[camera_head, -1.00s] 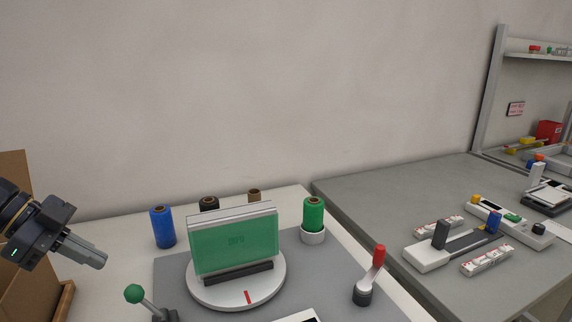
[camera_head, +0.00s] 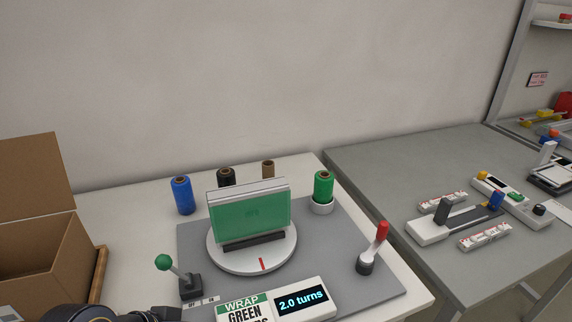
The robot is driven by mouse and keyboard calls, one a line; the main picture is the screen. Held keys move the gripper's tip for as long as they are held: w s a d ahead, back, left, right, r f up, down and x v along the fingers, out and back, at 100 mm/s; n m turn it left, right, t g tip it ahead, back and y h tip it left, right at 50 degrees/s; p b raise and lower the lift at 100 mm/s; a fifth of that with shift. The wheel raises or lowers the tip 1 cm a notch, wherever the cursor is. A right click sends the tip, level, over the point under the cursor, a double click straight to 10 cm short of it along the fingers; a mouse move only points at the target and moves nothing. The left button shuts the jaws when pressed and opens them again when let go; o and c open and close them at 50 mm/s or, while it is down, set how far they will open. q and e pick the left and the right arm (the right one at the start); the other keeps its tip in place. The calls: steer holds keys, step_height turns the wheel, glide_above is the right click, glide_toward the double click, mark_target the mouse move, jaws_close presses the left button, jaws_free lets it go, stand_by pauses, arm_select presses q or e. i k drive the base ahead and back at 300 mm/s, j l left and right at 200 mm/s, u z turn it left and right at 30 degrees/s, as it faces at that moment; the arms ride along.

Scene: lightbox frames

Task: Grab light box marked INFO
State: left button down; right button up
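A light box (camera_head: 249,218) wrapped in green film stands upright in a dark slotted holder (camera_head: 255,242) on a round white turntable (camera_head: 270,264). Faint lettering shows through the film on its face, but I cannot read it clearly. Part of my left arm and gripper (camera_head: 158,314) shows at the bottom edge, left of the display and well below the light box. Its fingertips are cut off or too dark to tell if they are open. My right gripper is out of view.
A green-knobbed lever (camera_head: 165,264) and a red-handled lever (camera_head: 377,246) flank the turntable. Film rolls stand behind, including a blue one (camera_head: 181,195) and a green one (camera_head: 323,186). A display (camera_head: 302,299) reads "2.0 turns". An open cardboard box (camera_head: 45,262) is at left.

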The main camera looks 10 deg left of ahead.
mark_target(238, 213)
steer(key=l+u, duration=0.1)
steer(key=u, duration=0.35)
steer(key=l+u, duration=0.15)
steer(key=u, duration=0.3)
steer(key=i, duration=0.05)
